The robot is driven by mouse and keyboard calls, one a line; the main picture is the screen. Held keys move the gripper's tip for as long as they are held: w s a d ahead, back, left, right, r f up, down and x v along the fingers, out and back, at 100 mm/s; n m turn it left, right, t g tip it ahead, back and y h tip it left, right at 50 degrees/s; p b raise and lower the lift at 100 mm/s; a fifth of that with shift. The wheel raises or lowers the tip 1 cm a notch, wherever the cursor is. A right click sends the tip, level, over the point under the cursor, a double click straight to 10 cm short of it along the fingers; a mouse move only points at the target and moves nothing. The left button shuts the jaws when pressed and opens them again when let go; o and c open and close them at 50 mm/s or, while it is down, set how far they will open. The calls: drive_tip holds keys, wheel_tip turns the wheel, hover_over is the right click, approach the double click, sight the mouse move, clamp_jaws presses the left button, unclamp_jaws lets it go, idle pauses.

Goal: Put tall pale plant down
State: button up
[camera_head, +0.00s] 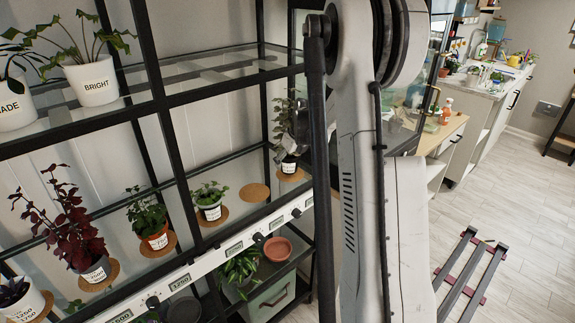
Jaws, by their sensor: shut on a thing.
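A tall plant with muted pale-green leaves (283,122) stands upright in a small pot with a white label (289,164), at the right end of the middle shelf. Its pot is over a round cork mat (291,175); I cannot tell whether it rests on the mat or hangs just above it. My gripper (296,147) is at the plant's right side, shut on it close above the pot. My own arm in front hides much of the gripper, and its fingertips are hard to make out.
An empty cork mat (254,193) lies just left. Further left stand a green plant in a white pot (211,211), an orange-potted plant (157,241) and a dark red plant (74,225). A black shelf post (163,100) and a front rail with labels (235,249) border the shelf.

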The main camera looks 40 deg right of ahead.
drive_tip(key=shift+d+f, duration=0.2)
drive_tip(key=shift+f, duration=0.55)
drive_tip(key=shift+f, duration=0.25)
drive_tip(key=o, duration=1.5)
drive_tip(key=shift+r, duration=0.1)
drive_tip(key=shift+o, duration=0.2)
drive_tip(key=shift+r, duration=0.1)
drive_tip(key=v, duration=1.2)
drive_tip(key=shift+s, duration=0.1)
